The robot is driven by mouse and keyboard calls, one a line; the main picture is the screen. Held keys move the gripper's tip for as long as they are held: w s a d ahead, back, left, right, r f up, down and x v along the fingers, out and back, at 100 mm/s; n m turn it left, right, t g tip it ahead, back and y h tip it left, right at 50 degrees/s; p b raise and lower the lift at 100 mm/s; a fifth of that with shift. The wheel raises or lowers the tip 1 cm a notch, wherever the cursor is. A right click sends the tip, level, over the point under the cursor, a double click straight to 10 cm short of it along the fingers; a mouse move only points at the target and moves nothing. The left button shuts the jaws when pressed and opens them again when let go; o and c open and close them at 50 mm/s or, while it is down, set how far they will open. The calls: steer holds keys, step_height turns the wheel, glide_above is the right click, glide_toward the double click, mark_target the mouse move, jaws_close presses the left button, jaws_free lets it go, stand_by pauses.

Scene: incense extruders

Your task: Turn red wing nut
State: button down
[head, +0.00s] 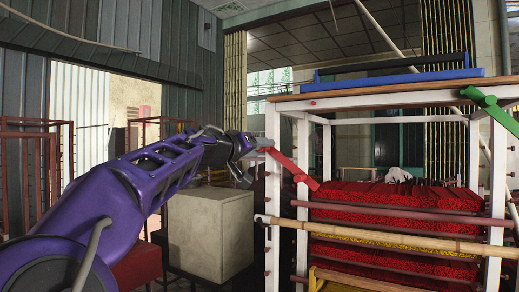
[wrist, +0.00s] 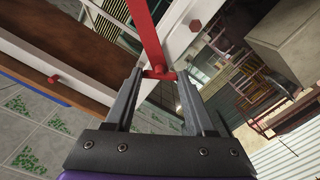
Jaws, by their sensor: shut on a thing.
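The red wing nut (head: 290,164) shows in the head view as a long red bar slanting down to the right, at the left post of the white frame. In the wrist view the red wing nut (wrist: 148,35) comes down from the top edge and ends in a short crosspiece between my fingertips. My gripper (head: 260,144) reaches its upper left end in the head view. In the wrist view my gripper (wrist: 160,76) has its two grey fingers on either side of that end, shut on it. The contact faces are partly hidden.
A green bar (head: 480,97) sits at the frame's right post. A blue tray (head: 400,83) lies on the wooden frame top (head: 370,95). Red patterned stacks (head: 395,197) fill the shelves. A bamboo pole (head: 385,232) crosses the front. A beige box (head: 209,235) stands below my arm.

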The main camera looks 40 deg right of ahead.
steer(key=n+p, duration=0.5)
steer(key=n, duration=0.8)
stand_by(0.4)
steer(key=shift+n+p, duration=0.3)
steer(key=shift+c, duration=1.2)
jaws_free()
steer(key=shift+a, duration=0.1)
steer(key=b+v, duration=0.1)
steer(key=v, duration=1.6)
